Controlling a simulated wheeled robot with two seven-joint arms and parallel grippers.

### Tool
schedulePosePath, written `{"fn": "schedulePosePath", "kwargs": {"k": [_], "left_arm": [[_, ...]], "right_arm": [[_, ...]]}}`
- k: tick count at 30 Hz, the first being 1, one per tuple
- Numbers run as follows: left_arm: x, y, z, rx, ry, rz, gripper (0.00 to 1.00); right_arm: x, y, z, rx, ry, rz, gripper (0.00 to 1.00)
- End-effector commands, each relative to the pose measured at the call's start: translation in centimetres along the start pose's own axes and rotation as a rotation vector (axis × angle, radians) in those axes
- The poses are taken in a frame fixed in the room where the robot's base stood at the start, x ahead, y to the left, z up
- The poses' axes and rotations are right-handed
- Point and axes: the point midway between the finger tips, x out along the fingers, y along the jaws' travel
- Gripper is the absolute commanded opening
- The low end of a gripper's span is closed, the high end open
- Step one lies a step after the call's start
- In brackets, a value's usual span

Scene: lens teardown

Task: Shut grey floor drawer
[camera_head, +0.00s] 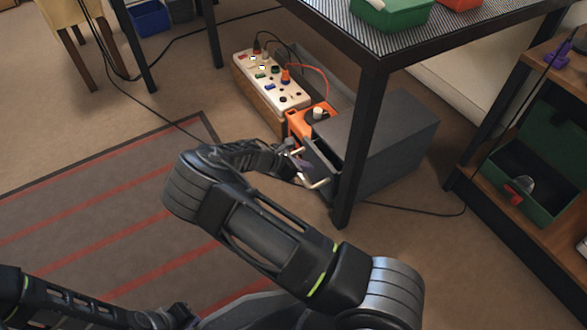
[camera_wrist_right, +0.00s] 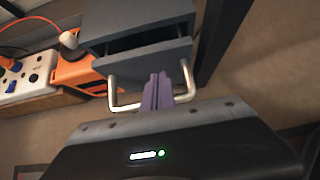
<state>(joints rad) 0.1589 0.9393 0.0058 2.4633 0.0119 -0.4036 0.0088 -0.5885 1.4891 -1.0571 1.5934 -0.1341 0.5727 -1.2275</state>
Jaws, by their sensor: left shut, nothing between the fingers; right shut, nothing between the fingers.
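The grey floor drawer (camera_head: 322,165) is in a dark grey cabinet (camera_head: 385,130) under the table. It stands partly open, with a dark gap above its front in the right wrist view (camera_wrist_right: 145,72). Its pale metal handle (camera_wrist_right: 128,106) is a U-shaped bar on the front. My right gripper (camera_wrist_right: 160,76) is shut and empty. Its purple fingers cross the handle's middle, with the tips at or close to the drawer front; contact is unclear. In the head view my right gripper (camera_head: 303,160) is at the drawer front. My left gripper (camera_head: 193,322) is at the bottom edge, partly cut off, shut and empty.
An orange box (camera_head: 300,122) and a wooden-sided panel with plugs and cables (camera_head: 270,82) stand left of the cabinet. A table leg (camera_head: 354,150) stands close to the drawer's right. A shelf with a green case (camera_head: 520,190) is at right.

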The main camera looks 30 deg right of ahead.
Motion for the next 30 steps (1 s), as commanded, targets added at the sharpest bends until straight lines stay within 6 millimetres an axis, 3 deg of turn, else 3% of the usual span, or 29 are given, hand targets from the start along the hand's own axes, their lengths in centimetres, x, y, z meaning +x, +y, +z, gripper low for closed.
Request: {"fn": "schedulePosePath", "kwargs": {"k": [6,20,25,30], "left_arm": [[1.2,-0.4,-0.1,-0.002,0.003,0.002,0.00],[1.1,-0.4,-0.2,-0.001,0.003,0.002,0.00],[0.1,0.0,-0.1,0.000,0.002,0.001,0.00],[0.2,0.0,0.0,0.000,0.002,0.000,0.00]], "right_arm": [[2.0,0.1,2.0,0.003,0.001,0.001,0.00],[2.4,0.1,2.7,0.002,0.000,0.002,0.00],[3.7,-0.1,4.3,0.004,-0.001,-0.003,0.00],[4.2,0.1,4.3,0.002,0.000,0.002,0.00]]}}
